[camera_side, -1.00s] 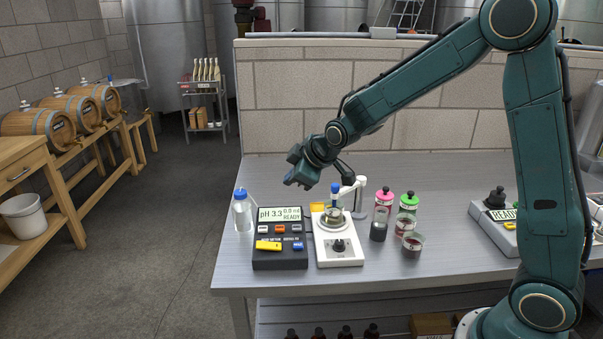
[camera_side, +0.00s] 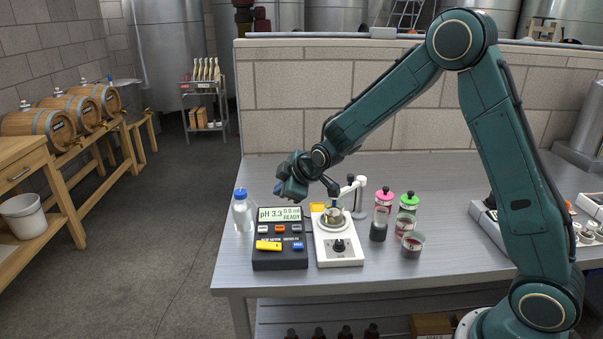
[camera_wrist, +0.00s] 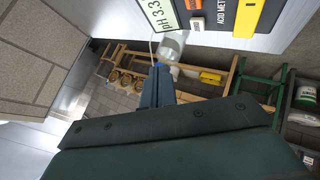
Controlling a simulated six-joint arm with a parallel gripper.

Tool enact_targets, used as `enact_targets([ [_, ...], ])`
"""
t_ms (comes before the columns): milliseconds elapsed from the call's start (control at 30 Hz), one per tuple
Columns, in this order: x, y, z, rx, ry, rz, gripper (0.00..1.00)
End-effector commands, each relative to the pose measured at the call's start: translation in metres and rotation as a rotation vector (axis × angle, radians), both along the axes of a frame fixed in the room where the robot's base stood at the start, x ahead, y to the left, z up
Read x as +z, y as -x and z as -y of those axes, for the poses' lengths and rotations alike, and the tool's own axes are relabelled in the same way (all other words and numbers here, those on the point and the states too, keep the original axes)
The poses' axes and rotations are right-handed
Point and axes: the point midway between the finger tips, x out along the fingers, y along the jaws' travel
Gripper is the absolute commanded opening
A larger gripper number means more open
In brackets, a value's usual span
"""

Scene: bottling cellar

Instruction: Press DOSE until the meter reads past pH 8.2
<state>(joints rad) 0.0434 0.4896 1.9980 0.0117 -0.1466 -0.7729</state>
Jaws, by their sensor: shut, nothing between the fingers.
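The dark meter box (camera_side: 281,263) stands near the table's front left. Its display (camera_side: 279,214) reads pH 3.3, 0.0 ml and READY. It bears a yellow button (camera_side: 268,245), a blue button (camera_side: 298,246) and several small buttons; their labels are too small to read surely, so I cannot tell which is DOSE. My gripper (camera_side: 280,194) is shut and empty, just above the display's back edge and apart from the meter. A white stirrer (camera_side: 340,252) carries a small beaker (camera_side: 334,218).
A blue-capped bottle (camera_side: 242,212) stands left of the meter. A pink-topped bottle (camera_side: 382,213), a green-topped bottle (camera_side: 408,203) and cups of dark red liquid (camera_side: 413,244) stand right of the stirrer.

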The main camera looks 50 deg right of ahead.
Motion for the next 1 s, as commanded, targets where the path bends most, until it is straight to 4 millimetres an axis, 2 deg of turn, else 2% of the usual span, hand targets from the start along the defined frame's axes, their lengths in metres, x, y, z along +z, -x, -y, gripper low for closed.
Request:
enact_targets([
  [267,-0.014,0.000,0.000,0.000,0.000,-0.003,0.00],
  [800,-0.068,0.001,0.000,0.000,0.000,-0.003,0.00],
  [1000,-0.081,0.000,0.000,0.000,0.000,-0.001,0.00],
])
